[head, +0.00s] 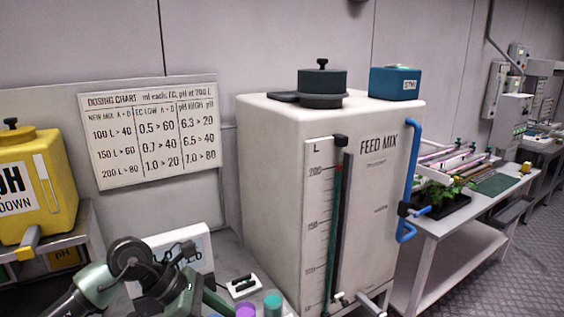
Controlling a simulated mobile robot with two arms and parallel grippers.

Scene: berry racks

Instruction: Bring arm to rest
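My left arm (95,283) comes in at the lower left. It is bent, with a dark round joint (130,258) in front of a white device. Dark parts beside that joint may belong to my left gripper, but I cannot make out its fingers or whether it holds anything. The bottom edge cuts off part of the arm. My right arm and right gripper are not in view.
A large white feed mix tank (285,165) stands close in the middle. A yellow jug (35,185) is on a stand at left. Small purple (246,310) and teal (273,303) items sit low in front. A bench (480,210) with plants is at right, beside open floor (520,270).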

